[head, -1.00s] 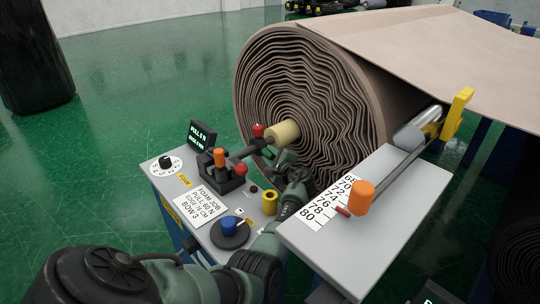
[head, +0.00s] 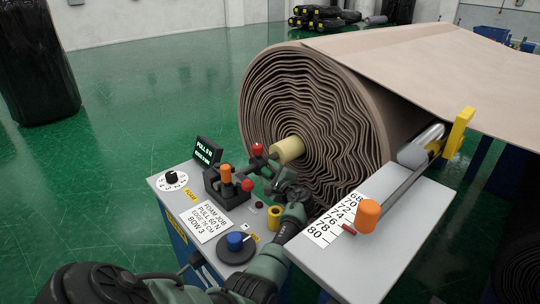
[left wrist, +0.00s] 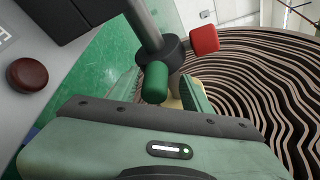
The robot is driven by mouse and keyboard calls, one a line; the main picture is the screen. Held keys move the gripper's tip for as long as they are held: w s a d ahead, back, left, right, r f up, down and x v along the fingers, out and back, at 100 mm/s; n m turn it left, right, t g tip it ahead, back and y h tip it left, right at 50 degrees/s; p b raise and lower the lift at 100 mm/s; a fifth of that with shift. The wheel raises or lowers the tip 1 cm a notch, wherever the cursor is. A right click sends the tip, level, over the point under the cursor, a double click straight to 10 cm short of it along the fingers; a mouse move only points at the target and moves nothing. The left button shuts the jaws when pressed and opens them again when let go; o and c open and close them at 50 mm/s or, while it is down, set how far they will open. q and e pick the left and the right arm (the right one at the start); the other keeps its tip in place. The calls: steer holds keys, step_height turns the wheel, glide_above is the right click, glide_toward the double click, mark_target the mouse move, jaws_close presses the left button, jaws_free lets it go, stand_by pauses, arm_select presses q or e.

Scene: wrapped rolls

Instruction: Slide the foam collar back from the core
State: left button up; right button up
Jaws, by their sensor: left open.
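A pale yellow cylinder (head: 287,150) sticks out of the centre of the big brown roll (head: 320,110); I cannot tell where collar ends and core begins. A dark shaft with a ring and a red knob (head: 258,148) reaches toward its near end. My left gripper (head: 268,168) is open, just in front of and below the cylinder. In the left wrist view its green fingers (left wrist: 175,90) stand apart, with a pale yellow strip between them and the red knob (left wrist: 204,40) beyond. Whether they touch anything is unclear. My right gripper is out of view.
At right, a grey panel (head: 385,250) bears a scale and an orange knob (head: 368,214). Green floor lies open at left.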

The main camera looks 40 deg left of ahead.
arm_select(q)
steer(key=o, duration=0.4)
steer(key=r, duration=0.3)
steer(key=w+a+r+p, duration=0.1)
steer(key=r, duration=0.7)
steer(key=shift+w+a, duration=0.15)
steer(key=shift+w, duration=0.15)
steer(key=r, duration=0.2)
steer(key=shift+s+d+r, duration=0.2)
steer(key=shift+s+r, duration=0.2)
steer(key=c, duration=0.4)
steer(key=shift+s+d+r, duration=0.15)
steer(key=shift+d+r, duration=0.05)
steer(key=shift+r, duration=0.75)
steer(key=shift+s+d+r, duration=0.1)
steer(key=shift+d+r, duration=0.05)
steer(key=shift+r, duration=0.8)
steer(key=shift+s+d+r, duration=0.15)
steer(key=shift+d+r, duration=0.05)
steer(key=shift+r, duration=0.75)
